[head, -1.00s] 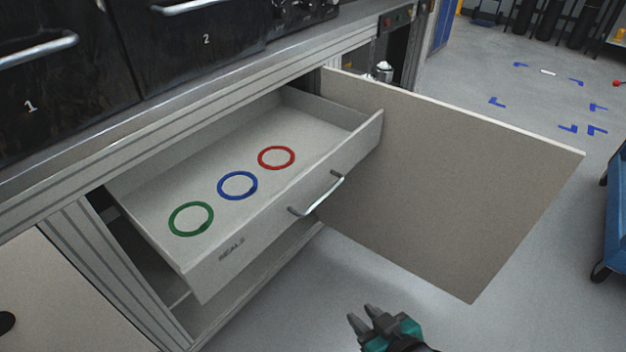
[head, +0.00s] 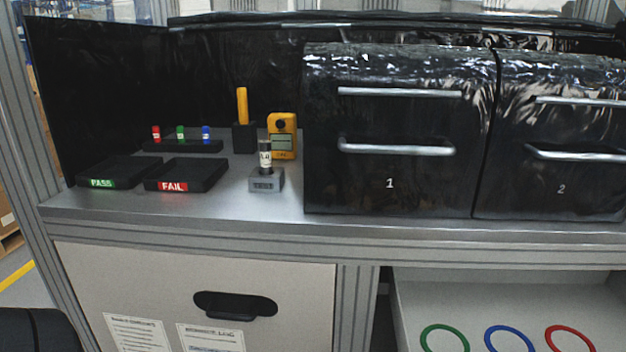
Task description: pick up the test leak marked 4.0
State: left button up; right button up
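A small upright cylinder with a pale label and a dark upper part, apparently the test leak (head: 265,158), stands in a small grey block holder (head: 266,181) on the bench top in the head view. Its label seems to read 4.0, but it is small and blurred. It stands just in front of a yellow handheld meter (head: 283,136). Neither of my grippers is in view now.
Black trays marked PASS (head: 118,172) and FAIL (head: 187,174) lie to the left. Behind them is a rack (head: 182,146) with red, green and blue small cylinders. A yellow-handled tool (head: 242,106) stands behind. Black chamber 1 (head: 400,115) rises right. The open drawer (head: 405,300) holds coloured rings.

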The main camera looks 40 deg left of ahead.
aim_at(265, 158)
jog(key=u, duration=1.55)
